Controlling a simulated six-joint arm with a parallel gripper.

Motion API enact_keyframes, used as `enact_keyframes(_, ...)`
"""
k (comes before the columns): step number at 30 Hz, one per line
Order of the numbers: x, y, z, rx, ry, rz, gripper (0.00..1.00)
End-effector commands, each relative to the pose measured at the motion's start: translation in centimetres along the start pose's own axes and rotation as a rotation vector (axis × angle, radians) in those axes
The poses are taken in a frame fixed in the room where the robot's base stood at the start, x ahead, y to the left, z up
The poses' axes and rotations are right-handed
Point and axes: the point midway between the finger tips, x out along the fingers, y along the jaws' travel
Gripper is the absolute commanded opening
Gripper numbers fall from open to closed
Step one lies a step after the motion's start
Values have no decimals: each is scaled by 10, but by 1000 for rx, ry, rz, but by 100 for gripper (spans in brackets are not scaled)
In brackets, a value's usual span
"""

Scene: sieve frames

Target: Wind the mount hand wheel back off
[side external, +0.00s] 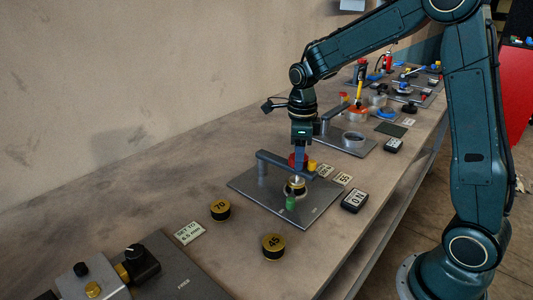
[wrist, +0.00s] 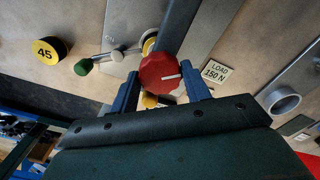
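The mount hand wheel is a red lobed knob with a white mark. In the wrist view the red hand wheel (wrist: 158,74) sits between the two fingertips of my gripper (wrist: 160,76), at the end of a grey arm bar (wrist: 180,25). One finger lies against each side of the wheel, with no clear gap. In the side view my gripper (side external: 300,168) points straight down over the grey mount plate (side external: 313,212), and the red wheel (side external: 292,160) is partly hidden behind a finger. Below it on the plate stand a brass-and-steel round piece (side external: 296,187) and a green-knobbed lever (side external: 290,203).
Black-and-yellow weights marked 70 (side external: 220,210) and 45 (side external: 273,246) stand in front. A black display box (side external: 355,200) is at the right of the plate. Another fixture plate (side external: 352,142) stands behind.

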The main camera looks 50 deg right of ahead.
Motion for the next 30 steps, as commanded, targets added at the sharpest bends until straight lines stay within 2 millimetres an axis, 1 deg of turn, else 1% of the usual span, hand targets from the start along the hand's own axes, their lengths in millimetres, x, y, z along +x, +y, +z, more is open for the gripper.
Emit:
enact_keyframes(1, 0, 0, 0, 0, 0, 0, 37)
enact_keyframes(3, 0, 0, 0, 0, 0, 0, 23)
enact_keyframes(11, 0, 0, 0, -34, 0, 0, 23)
enact_keyframes(21, 0, 0, 0, -232, 0, 1, 23)
enact_keyframes(24, 0, 0, 0, -267, 0, 1, 23)
enact_keyframes(30, -1, 0, 0, -279, 0, 1, 23)
